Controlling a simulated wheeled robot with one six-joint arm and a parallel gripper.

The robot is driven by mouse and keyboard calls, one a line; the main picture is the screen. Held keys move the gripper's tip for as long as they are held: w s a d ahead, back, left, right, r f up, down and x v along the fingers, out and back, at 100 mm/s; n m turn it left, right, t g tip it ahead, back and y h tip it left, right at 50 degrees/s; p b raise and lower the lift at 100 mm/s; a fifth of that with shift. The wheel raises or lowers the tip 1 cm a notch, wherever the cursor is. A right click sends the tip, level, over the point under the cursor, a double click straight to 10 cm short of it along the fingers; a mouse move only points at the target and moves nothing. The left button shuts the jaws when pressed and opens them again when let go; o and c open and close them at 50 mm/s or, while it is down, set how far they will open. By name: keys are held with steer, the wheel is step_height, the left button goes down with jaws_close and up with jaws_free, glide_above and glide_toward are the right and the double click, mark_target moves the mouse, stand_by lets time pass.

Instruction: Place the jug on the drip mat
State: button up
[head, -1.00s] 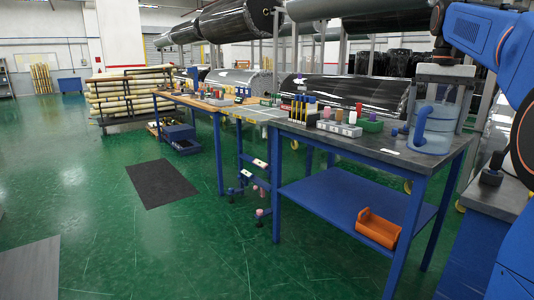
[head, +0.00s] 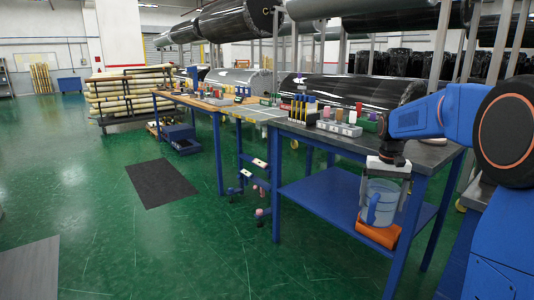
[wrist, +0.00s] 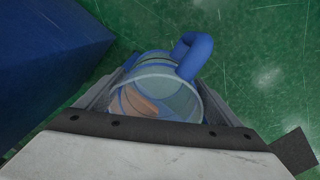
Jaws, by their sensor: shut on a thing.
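The jug (head: 381,203) is clear and bluish with a blue handle. My gripper (head: 382,196) is shut on it, with one finger on each side, and holds it upright in the air at the front of the near workbench. In the wrist view the jug (wrist: 158,92) sits between the fingers, its round opening towards the camera and its blue handle at the upper right. A dark rectangular mat (head: 161,183), which looks like the drip mat, lies flat on the green floor at left centre, well away from the jug. Its top is bare.
The near workbench (head: 430,158) carries several small bottles and blocks; an orange bin (head: 377,236) shows behind the jug at its lower shelf (head: 320,205). A grey panel (head: 30,268) lies at the lower left. The green floor between bench and mat is largely open.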

steer(key=w+a+f+n, duration=0.1)
steer(key=w+a+f, duration=0.2)
steer(key=f, duration=1)
steer(key=w+a+f+n, duration=0.1)
steer(key=w+a+f, duration=0.25)
steer(key=f, duration=0.95)
steer(key=w+a+f+n, duration=0.1)
steer(key=w+a+f, duration=0.25)
steer(key=f, duration=0.95)
steer(key=s+f, duration=0.6)
steer(key=f, duration=0.2)
steer(key=shift+s+d+f, duration=0.2)
steer(key=shift+d+f, duration=0.1)
steer(key=shift+d, duration=0.1)
